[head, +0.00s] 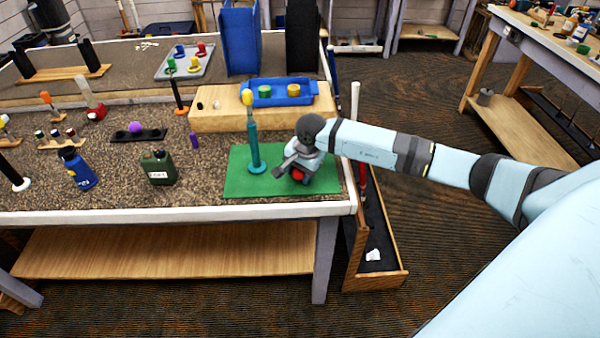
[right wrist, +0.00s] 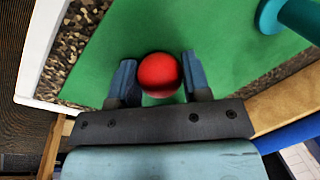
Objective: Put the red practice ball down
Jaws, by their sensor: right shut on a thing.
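The red practice ball (head: 298,174) is at my right gripper (head: 297,176), over the green mat (head: 237,183) at the table's front right corner. In the right wrist view the ball (right wrist: 159,74) sits between the two fingers of my right gripper (right wrist: 159,80), which is shut on it. Green mat (right wrist: 225,40) fills the background there. I cannot tell whether the ball touches the mat. My wrist partly hides the ball in the head view. My left gripper is not in view.
A teal post with a yellow top (head: 253,140) stands on the mat left of my gripper. Behind is a wooden block (head: 220,118) with a blue tray (head: 267,99). A green canister (head: 158,168) stands left of the mat.

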